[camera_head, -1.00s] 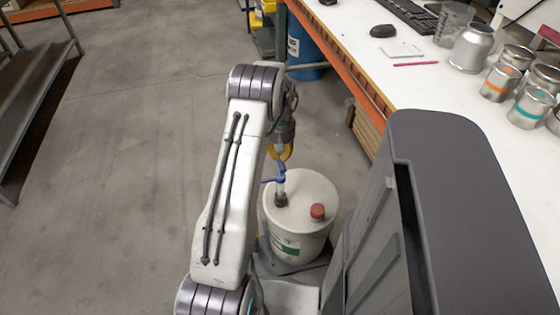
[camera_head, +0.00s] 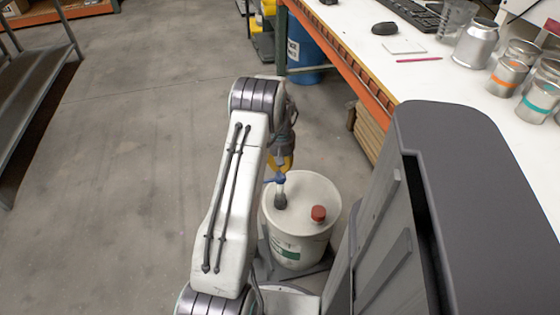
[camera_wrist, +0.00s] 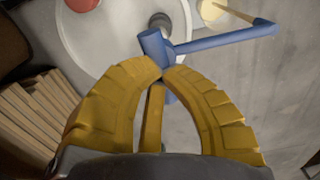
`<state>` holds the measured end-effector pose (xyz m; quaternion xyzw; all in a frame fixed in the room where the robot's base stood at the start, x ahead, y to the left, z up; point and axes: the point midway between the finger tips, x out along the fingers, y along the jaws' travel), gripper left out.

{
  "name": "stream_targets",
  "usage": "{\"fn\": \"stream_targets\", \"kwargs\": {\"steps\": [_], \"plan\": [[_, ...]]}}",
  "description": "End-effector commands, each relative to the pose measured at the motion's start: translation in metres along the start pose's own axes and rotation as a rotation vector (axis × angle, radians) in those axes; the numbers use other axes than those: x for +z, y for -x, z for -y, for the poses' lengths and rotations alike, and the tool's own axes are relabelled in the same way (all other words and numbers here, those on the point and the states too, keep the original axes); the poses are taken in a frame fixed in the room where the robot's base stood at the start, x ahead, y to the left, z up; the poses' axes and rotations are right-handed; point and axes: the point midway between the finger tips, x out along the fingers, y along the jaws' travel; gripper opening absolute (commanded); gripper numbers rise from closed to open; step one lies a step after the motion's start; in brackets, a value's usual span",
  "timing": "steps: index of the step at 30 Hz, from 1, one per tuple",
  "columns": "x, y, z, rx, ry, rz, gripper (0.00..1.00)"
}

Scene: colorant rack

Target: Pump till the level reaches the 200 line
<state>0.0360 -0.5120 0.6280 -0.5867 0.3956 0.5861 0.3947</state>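A white bucket (camera_head: 318,197) stands on the floor with a blue pump (camera_head: 277,180) on its lid. In the wrist view the blue pump head (camera_wrist: 154,48) lies right at my fingertips, and its spout (camera_wrist: 225,40) points right. My gripper (camera_wrist: 163,71) has its yellow fingers brought together over the pump head, with more blue showing between and behind them. It seems to press from above, though contact is partly hidden. In the head view my arm hides most of the gripper (camera_head: 280,165). No 200 line or liquid level can be read.
A red cap (camera_head: 318,213) is on the lid. A cream round thing (camera_wrist: 212,9) lies near the spout in the wrist view. The white bench (camera_head: 420,75) at right holds several metal cans and a clear beaker (camera_head: 457,17).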

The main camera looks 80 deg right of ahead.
Motion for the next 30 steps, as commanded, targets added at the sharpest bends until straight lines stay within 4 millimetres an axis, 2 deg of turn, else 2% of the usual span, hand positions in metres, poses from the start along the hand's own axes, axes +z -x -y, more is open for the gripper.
{"fn": "stream_targets", "kwargs": {"steps": [3, 11, 30], "plan": [[0.001, -0.009, 0.001, -0.002, 0.000, 0.004, 0.00], [0.001, -0.001, 0.001, -0.002, 0.000, 0.004, 0.00], [0.000, 0.065, 0.000, -0.001, 0.000, 0.002, 0.00]]}}
